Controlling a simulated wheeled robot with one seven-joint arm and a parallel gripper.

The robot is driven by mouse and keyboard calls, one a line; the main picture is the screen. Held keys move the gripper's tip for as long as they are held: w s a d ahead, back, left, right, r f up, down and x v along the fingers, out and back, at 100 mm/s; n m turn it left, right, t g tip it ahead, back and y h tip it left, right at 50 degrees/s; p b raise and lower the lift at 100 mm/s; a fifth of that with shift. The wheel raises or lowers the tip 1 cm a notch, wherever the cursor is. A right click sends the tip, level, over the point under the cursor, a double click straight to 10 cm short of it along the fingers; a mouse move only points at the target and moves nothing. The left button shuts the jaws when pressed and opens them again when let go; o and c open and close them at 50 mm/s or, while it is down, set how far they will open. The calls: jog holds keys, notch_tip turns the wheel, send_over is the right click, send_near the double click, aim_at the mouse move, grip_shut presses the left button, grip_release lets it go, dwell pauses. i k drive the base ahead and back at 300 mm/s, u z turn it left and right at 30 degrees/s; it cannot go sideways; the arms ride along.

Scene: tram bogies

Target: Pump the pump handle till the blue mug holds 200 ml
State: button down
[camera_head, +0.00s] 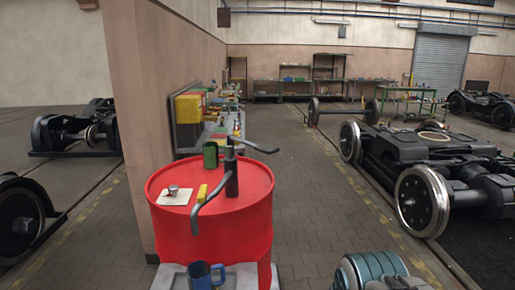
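A red drum (168,235) stands left of centre. A dark hand pump (232,178) rises from its top. A grey spout (205,199) curves from the pump to the left and down past the drum's front edge. The blue mug (204,277) stands upright on a pale ledge (242,277) in front of the drum, near the spout's end. Its liquid level cannot be made out. Part of my arm (372,270) shows at the bottom edge; no gripper fingers show.
A green mug (210,154), a yellow object (202,193) and a small metal piece on a pale sheet (163,200) are on the drum. A wall (140,130) stands close left. Bogies (435,160) stand right. The paved floor (310,190) between is clear.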

aim_at(268, 149)
jog(key=z, duration=0.4)
jog(key=i, duration=1.15)
jog(key=u, duration=0.45)
